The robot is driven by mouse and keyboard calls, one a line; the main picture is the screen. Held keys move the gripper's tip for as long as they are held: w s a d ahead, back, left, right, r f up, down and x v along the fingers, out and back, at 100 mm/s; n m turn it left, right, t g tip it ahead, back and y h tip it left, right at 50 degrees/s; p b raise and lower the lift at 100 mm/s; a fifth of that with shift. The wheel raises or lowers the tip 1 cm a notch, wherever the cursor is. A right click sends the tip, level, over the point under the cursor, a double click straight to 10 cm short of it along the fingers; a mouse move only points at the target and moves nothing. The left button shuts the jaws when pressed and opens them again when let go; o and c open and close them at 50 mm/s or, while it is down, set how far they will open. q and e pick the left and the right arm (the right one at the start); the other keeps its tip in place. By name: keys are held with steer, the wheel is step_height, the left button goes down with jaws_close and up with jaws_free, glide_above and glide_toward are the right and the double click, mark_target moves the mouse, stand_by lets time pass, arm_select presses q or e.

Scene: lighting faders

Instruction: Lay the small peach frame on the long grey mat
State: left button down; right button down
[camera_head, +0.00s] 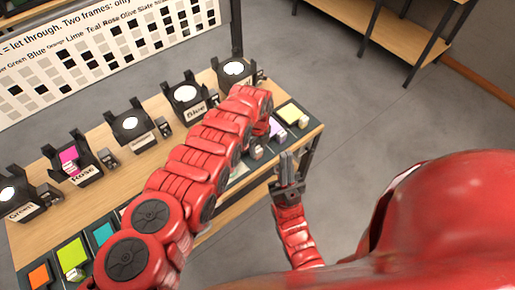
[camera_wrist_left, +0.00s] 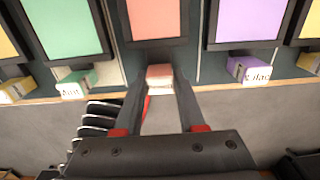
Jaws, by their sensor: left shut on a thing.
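The small peach frame (camera_wrist_left: 152,18) has a dark rim and a peach pane. In the left wrist view it lies at the top middle, between a mint frame and a lilac frame. My left gripper (camera_wrist_left: 160,84) is shut on the peach tab at its near edge. In the head view my left arm reaches across the table, and its gripper is mostly hidden by the arm. My right gripper (camera_head: 287,168) is upright beside the table's front edge, its fingers together and empty. I cannot make out a long grey mat.
The mint frame (camera_wrist_left: 65,25) and lilac frame (camera_wrist_left: 247,20) lie close on either side, with labelled tabs. Several lamps, such as the Rose lamp (camera_head: 78,160), stand along the table's back. A chart (camera_head: 110,55) stands behind. Orange and green frames lie at lower left.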

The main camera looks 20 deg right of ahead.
arm_select(q)
steer(key=shift+f, duration=0.2)
steer(key=shift+c, duration=2.1)
jaws_free()
steer(key=shift+r, duration=0.1)
steer(key=shift+w+d+r, duration=0.1)
steer(key=shift+r, duration=0.35)
step_height(320, 180, up, 24)
steer(key=shift+f, duration=0.25)
